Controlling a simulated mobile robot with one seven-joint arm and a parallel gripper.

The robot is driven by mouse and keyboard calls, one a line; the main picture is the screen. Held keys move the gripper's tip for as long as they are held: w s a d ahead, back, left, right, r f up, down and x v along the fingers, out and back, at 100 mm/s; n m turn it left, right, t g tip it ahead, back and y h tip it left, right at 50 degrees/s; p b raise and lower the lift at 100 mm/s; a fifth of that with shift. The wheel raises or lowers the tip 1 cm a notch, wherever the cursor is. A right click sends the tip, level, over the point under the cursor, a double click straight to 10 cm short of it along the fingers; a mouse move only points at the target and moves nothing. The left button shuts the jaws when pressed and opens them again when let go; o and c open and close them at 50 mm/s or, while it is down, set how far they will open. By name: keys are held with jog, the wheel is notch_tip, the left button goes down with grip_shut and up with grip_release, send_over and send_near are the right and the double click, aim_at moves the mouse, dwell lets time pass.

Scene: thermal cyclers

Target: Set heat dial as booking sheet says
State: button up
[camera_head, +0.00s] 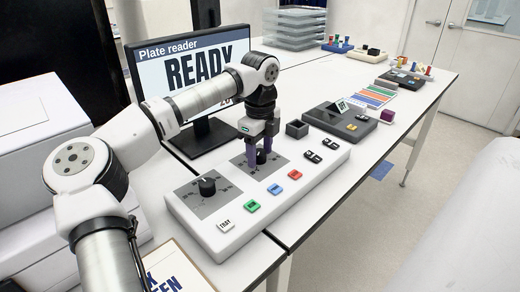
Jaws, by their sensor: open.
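A white control panel (225,236) lies on the bench with two black dials on dark square plates. The near dial (207,186) stands clear. The far dial (261,157) is under my gripper (260,152), whose purple fingers are open and come down on either side of it. I cannot tell whether they touch it. Which dial is for heat is not legible. A sheet (178,270) with large dark print lies at the lower left, partly hidden by my arm. Its visible letters include "X" and "EEN"; I cannot tell whether it is the booking sheet.
Green, red, blue and black switches line the panel's front, beside a tray button (226,226). A monitor (190,75) reading "Plate reader READY" stands close behind my arm. A dark device (340,122), a coloured chart (375,96) and stacked trays (295,28) are farther back.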

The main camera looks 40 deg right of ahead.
jog(key=c, duration=1)
jog(key=shift+m, duration=0.4)
jog(key=m, duration=0.4)
jog(key=shift+m, duration=0.3)
jog(key=m+p, duration=0.1)
jog(key=m, duration=0.3)
jog(key=shift+r, duration=0.1)
jog(key=m, duration=0.4)
jog(key=shift+p, duration=0.3)
jog(key=m, duration=0.3)
jog(key=shift+a+m, duration=0.1)
jog(key=shift+m, duration=0.3)
jog(key=m+p, duration=0.1)
jog(key=m, duration=0.5)
jog(key=shift+w, duration=0.1)
jog(key=shift+m, duration=0.4)
